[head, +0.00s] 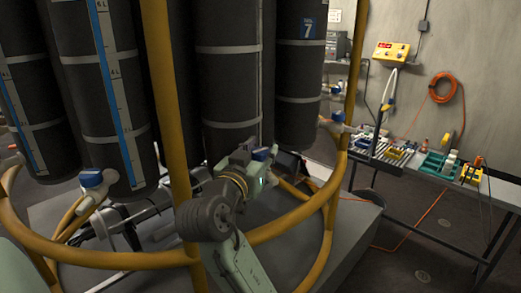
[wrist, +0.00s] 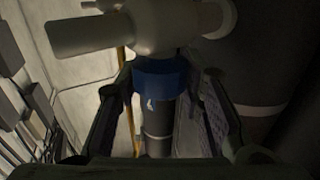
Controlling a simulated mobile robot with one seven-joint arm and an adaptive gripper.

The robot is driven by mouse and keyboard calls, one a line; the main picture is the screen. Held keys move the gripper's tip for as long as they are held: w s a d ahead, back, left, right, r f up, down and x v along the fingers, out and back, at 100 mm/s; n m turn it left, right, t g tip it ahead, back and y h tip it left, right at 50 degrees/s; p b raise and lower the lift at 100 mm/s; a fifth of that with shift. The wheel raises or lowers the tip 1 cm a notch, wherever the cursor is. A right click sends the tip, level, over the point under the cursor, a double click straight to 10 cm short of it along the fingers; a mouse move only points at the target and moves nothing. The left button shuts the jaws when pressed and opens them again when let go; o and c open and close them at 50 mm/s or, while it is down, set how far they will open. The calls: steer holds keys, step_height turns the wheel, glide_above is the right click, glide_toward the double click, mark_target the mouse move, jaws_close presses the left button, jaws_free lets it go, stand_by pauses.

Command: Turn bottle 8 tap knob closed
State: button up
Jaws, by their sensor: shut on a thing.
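In the wrist view a blue tap knob (wrist: 160,76) with a white mark like a 4 sits under a pale tap body (wrist: 110,32). My gripper (wrist: 163,84) has one dark finger on each side of the knob and is shut on it. In the head view my gripper (head: 266,160) is at a blue knob (head: 260,153) low in front of the dark bottles. The wrist mostly hides the tap there. No bottle number 8 is readable; the label 7 shows on a bottle (head: 300,60) behind to the right.
A yellow rail frame (head: 290,225) rings the bottles, with a post (head: 165,100) left of my arm. Another tap with a blue knob (head: 91,178) is at the left. A bench (head: 400,160) with tools stands right; grey floor (head: 410,240) lies before it.

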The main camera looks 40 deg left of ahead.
steer(key=shift+m+t+h, duration=0.3)
steer(key=shift+m+h, duration=0.3)
steer(key=shift+h, duration=0.3)
steer(key=o, duration=1.2)
steer(key=shift+s, duration=0.1)
steer(key=v, duration=1.1)
steer(key=shift+s+d, duration=0.2)
steer(key=shift+s, duration=0.15)
